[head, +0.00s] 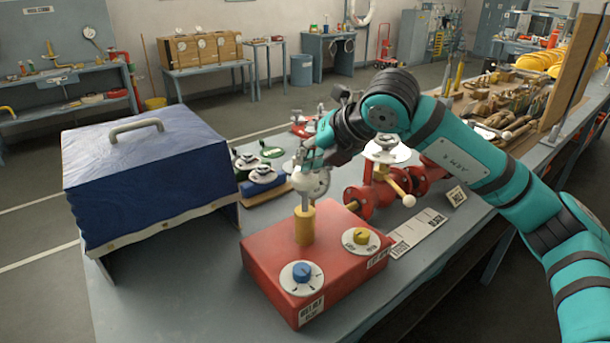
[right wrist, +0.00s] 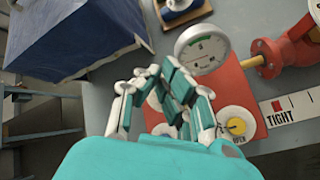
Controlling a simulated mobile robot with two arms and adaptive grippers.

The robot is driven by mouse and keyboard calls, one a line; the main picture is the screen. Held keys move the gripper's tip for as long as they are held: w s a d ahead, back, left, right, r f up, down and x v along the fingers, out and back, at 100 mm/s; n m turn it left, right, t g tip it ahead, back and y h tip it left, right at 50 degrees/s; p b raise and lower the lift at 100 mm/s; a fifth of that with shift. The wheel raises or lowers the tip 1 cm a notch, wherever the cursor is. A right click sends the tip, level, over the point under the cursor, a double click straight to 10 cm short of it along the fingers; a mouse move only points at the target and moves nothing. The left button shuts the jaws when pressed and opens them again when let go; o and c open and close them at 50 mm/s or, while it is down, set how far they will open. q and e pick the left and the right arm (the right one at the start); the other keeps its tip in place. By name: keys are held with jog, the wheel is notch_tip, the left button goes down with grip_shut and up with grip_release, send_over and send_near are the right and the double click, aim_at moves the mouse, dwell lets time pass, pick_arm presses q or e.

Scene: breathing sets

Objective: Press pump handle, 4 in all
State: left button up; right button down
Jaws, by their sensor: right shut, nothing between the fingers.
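The red pump box (head: 290,262) stands on the grey bench, with a brass cylinder (head: 304,224) and a grey rod rising from its top. A pale handle knob (head: 303,183) tops the rod, in front of a round gauge. My right gripper (head: 303,160) is shut and empty, fingers just above the knob; I cannot tell whether they touch it. In the right wrist view, the shut fingers (right wrist: 172,82) lie over the red box (right wrist: 238,88), beside the gauge (right wrist: 202,49), and the handle is hidden. My left gripper is not in view.
A blue dial (head: 302,273) and a yellow dial (head: 361,237) sit on the box. A blue-covered case (head: 145,175) with a grey handle stands left. A red valve (head: 375,193) and a printed strip (head: 420,232) lie right. The bench front-left is clear.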

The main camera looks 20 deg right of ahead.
aim_at(310, 175)
jog(key=shift+s+f+b, duration=0.1)
jog(key=shift+f+b, duration=1.8)
jog(key=shift+f, duration=0.2)
dwell(1.1)
jog(key=shift+r, duration=0.15)
jog(key=shift+r+p, duration=1.45)
jog(key=shift+r, duration=1.15)
jog(key=shift+r+p, duration=1.4)
jog(key=shift+r, duration=1.1)
